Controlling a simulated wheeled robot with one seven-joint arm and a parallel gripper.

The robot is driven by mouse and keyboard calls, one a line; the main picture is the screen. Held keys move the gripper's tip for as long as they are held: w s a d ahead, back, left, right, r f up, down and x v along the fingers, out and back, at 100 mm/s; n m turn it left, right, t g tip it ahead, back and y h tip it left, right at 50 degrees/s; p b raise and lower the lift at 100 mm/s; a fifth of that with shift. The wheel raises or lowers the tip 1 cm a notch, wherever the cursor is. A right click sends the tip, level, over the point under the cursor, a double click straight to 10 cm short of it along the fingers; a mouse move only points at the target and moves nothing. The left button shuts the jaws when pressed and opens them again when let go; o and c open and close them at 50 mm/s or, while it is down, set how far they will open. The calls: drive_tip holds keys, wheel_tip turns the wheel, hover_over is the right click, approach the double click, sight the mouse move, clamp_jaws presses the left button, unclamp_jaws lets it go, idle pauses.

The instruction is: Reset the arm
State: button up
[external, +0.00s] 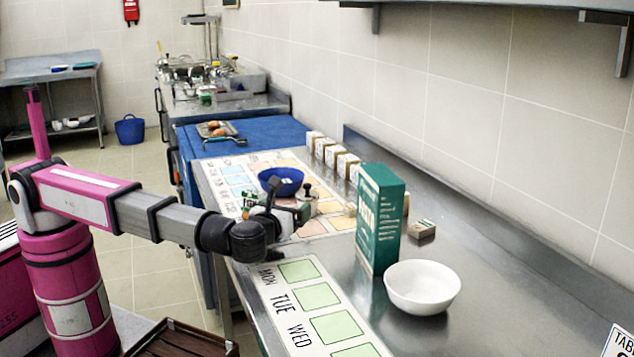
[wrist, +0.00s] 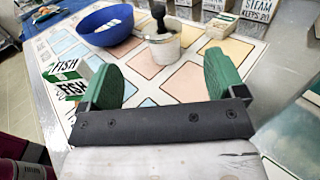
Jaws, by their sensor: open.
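My gripper (external: 277,208) is at the end of my arm, which reaches out over the near part of the steel counter. In the wrist view the green fingers of my gripper (wrist: 163,84) are wide apart with nothing held between them. A blue bowl (wrist: 105,26) and a light-coloured pot with a black knob (wrist: 163,45) are on the printed mat beyond the fingers. A green-and-white box marked FISH (wrist: 68,80) is beside the left finger; whether they touch is unclear.
A tall green box (external: 379,220) and a white bowl (external: 422,288) stand on the counter right of my gripper. Several small boxes (external: 325,152) line the back. A weekday strip (external: 318,300) lies in front. A brown slatted crate (external: 180,340) is below.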

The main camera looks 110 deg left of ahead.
drive_tip(key=shift+d, duration=0.25)
